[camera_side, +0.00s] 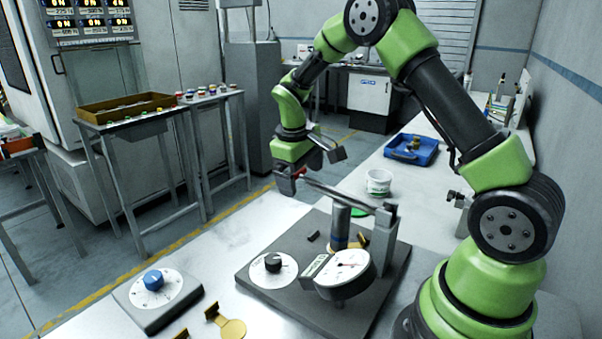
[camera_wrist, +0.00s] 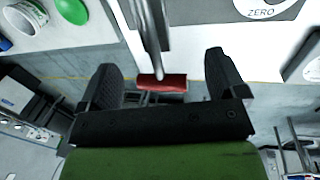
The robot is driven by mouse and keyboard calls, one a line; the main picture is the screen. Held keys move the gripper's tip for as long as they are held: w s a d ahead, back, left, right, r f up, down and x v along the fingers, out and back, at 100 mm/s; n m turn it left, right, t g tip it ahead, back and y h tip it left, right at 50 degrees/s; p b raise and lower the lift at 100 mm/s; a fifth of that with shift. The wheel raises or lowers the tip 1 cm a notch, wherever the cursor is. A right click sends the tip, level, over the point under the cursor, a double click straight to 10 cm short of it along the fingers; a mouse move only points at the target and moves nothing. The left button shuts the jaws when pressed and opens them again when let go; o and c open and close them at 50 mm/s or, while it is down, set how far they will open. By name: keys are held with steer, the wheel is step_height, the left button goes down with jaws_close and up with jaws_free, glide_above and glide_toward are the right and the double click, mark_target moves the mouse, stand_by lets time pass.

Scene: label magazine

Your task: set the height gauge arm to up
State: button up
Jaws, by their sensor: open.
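The height gauge stands on a dark base plate (camera_side: 255,295) on the bench. Its long grey arm (camera_side: 340,194) runs from the upright post (camera_side: 384,235) out to the left, with its free end somewhat higher than the post end. A red grip (camera_side: 299,172) sits on that free end. My gripper (camera_side: 290,182) is at the red grip, beyond the plate's back left edge. In the wrist view the red grip (camera_wrist: 168,84) lies between my two open fingers (camera_wrist: 165,76), with a gap on each side. Contact with the gripper body is unclear.
A white dial gauge (camera_side: 342,268) and a black knob (camera_side: 272,262) sit on the plate. A blue knob box (camera_side: 160,300) and brass pieces (camera_side: 228,328) lie in front. A white tub (camera_side: 379,183) and blue tray (camera_side: 412,150) stand behind.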

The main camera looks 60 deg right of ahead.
steer(key=c, duration=1.2)
steer(key=shift+s+r+t, duration=0.1)
steer(key=shift+r+t, duration=0.3)
steer(key=shift+r, duration=0.3)
steer(key=s+r+t, duration=0.3)
steer(key=r, duration=0.5)
steer(key=shift+s+t, duration=0.4)
steer(key=shift+m+t, duration=0.3)
steer(key=shift+t, duration=0.5)
steer(key=s+r, duration=0.4)
steer(key=shift+s, duration=0.2)
steer(key=s, duration=0.2)
steer(key=s+r, duration=0.1)
steer(key=s, duration=0.1)
steer(key=s+r, duration=0.1)
steer(key=s, duration=0.1)
steer(key=shift+s+r, duration=0.3)
steer(key=shift+s, duration=0.7)
steer(key=shift+s+t, duration=0.5)
steer(key=shift+s, duration=0.55)
